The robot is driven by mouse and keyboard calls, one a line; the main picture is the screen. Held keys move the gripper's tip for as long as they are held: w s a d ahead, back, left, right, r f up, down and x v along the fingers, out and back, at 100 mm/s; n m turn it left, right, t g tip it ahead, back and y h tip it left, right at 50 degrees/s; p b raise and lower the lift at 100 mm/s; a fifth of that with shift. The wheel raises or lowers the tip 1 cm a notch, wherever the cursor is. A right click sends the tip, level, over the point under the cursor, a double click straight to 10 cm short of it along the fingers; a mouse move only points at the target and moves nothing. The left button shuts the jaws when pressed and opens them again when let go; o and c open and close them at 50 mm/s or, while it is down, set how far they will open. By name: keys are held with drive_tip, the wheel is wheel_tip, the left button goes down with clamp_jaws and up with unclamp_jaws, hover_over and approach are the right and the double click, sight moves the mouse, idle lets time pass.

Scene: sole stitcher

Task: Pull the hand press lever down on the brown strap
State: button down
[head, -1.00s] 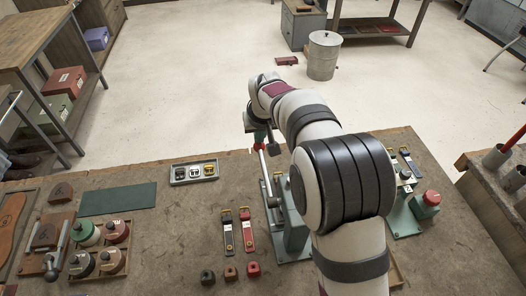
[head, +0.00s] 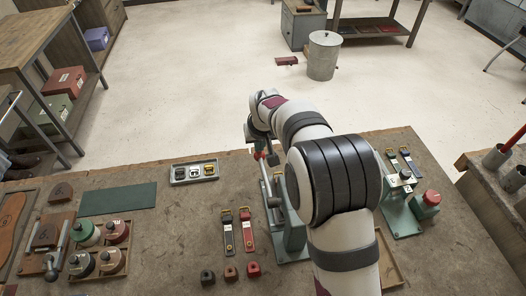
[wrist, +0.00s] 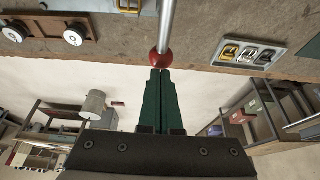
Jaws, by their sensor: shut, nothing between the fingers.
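The hand press (head: 294,238) has a green body and stands on the bench, partly hidden behind my arm. Its silver lever (head: 267,178) slants up towards the far bench edge and ends in a red ball knob (head: 258,155). In the wrist view the red knob (wrist: 162,60) is right at the tips of my gripper (wrist: 160,72). The green fingers are shut together with nothing between them; the knob is beyond the tips, and contact is hard to tell. I cannot make out the brown strap; a brass-coloured buckle (wrist: 130,4) shows at the wrist view's top edge.
A black strap (head: 228,233) and a red strap (head: 248,231) lie left of the press. A grey buckle tray (head: 194,173) and a green mat (head: 118,199) lie further left. Another green device with a red button (head: 431,198) stands right of my arm.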

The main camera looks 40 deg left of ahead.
sight(260, 158)
drive_tip(key=shift+f, duration=0.3)
drive_tip(key=shift+s+d+f, duration=0.2)
drive_tip(key=shift+f, duration=0.8)
drive_tip(key=shift+s+d+f, duration=0.15)
drive_tip(key=shift+f, duration=0.8)
wheel_tip(260, 158, up, 14)
idle(0.3)
drive_tip(key=shift+s+d, duration=0.1)
